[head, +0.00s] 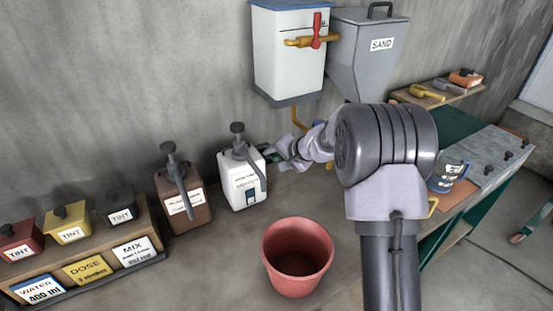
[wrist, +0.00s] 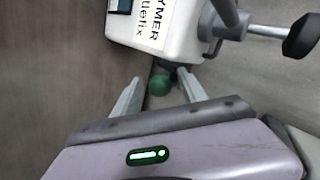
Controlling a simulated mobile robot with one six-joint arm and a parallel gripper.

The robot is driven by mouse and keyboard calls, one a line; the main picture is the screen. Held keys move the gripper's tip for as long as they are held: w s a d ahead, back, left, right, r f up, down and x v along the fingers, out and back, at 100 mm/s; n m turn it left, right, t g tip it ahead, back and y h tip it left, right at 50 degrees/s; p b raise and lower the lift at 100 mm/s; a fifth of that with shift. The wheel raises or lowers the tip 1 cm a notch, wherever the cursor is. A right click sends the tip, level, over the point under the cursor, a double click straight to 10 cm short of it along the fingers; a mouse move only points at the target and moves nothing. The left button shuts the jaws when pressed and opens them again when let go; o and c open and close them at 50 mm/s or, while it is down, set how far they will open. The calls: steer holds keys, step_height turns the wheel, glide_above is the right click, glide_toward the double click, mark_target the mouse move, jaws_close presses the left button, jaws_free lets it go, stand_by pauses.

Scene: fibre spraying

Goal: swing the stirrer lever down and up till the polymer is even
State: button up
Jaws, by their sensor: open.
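The polymer container (head: 243,192) is a white jug with a grey pump on top, standing against the wall. In the wrist view the white jug (wrist: 165,30) fills the top, with part of its label readable. The stirrer lever's green knob (wrist: 160,84) sticks out at the jug's lower edge on a short dark stub. My gripper (wrist: 159,78) is open, with one finger on either side of the green knob and gaps visible. In the head view my gripper (head: 277,157) is at the jug's right side. The polymer inside is hidden.
A red bucket (head: 297,265) stands in front of the jug. A brown pump jug (head: 183,200) is to its left, with tint pots beyond. A white tank (head: 288,55) and a grey sand hopper (head: 365,65) hang above. A bench (head: 490,150) is at right.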

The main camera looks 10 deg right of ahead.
jaws_close()
stand_by(1.3)
